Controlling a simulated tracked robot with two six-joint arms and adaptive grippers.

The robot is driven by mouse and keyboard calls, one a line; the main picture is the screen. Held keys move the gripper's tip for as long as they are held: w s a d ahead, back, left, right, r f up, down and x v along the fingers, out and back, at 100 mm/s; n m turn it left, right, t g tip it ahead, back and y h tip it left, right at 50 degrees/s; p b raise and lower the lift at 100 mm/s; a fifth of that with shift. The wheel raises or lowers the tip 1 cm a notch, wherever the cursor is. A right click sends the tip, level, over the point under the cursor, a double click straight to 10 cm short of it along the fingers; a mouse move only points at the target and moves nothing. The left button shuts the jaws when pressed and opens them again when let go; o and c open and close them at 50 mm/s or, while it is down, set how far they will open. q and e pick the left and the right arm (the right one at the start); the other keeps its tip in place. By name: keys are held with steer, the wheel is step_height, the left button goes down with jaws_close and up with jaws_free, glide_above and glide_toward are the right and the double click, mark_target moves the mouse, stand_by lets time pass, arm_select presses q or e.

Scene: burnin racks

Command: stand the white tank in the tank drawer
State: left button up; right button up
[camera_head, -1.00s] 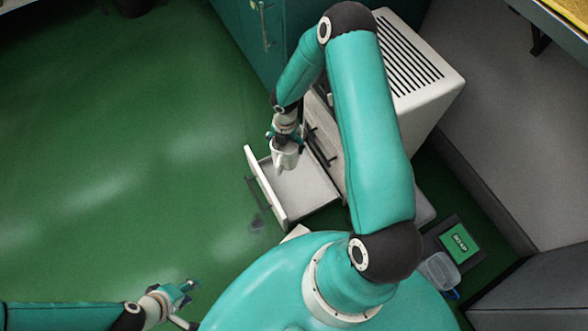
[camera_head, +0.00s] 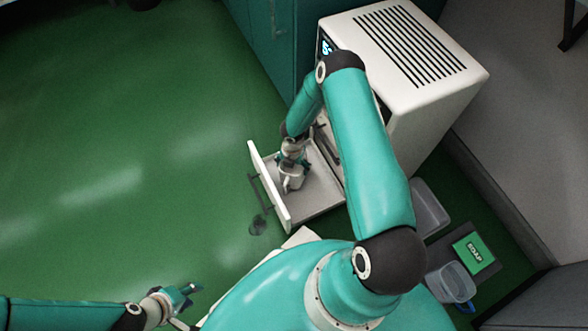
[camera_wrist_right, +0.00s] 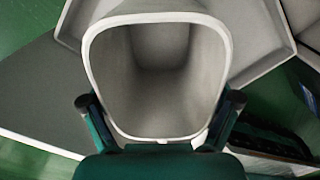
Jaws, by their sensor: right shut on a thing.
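The white tank (camera_head: 292,183) is an open-topped, hollow white vessel. My right gripper (camera_head: 291,164) is shut on it from above. The tank looks upright inside the outline of the open tank drawer (camera_head: 318,196); I cannot tell whether its base touches the drawer floor. In the right wrist view the tank's open mouth (camera_wrist_right: 155,75) faces the camera and looks empty inside, with my right gripper's fingers (camera_wrist_right: 160,100) on either side of it. My left gripper (camera_head: 188,291) is at the lower left, over the green floor and far from the tank; its jaws are too small to read.
The drawer is pulled out of a white machine (camera_head: 411,55) with a slotted top. A teal cabinet (camera_head: 262,45) stands behind. A clear container (camera_head: 450,284) and a green box (camera_head: 473,252) lie at the lower right. The green floor (camera_head: 120,150) at left is clear.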

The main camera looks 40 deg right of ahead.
step_height(320, 180, down, 2)
steer(key=shift+f, duration=0.15)
steer(key=o, duration=1)
steer(key=shift+b, duration=0.3)
